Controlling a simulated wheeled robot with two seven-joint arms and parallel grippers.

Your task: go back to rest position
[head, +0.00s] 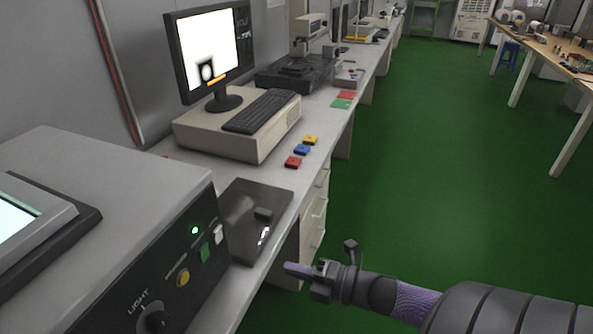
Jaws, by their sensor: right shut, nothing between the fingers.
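My right gripper (291,269) comes in from the lower right, at the end of my right arm. Its fingers are shut with nothing between them. They point left toward the bench front edge, beside the dark plate (239,203) and over the drawers' side. My left gripper is not in the head view.
A grey machine (126,170) with a green light and knobs fills the lower left. Beyond it on the bench are a monitor (212,50), a keyboard (259,110) and red, blue and yellow blocks (302,149). Green floor (430,170) is clear up to a wooden table (546,50).

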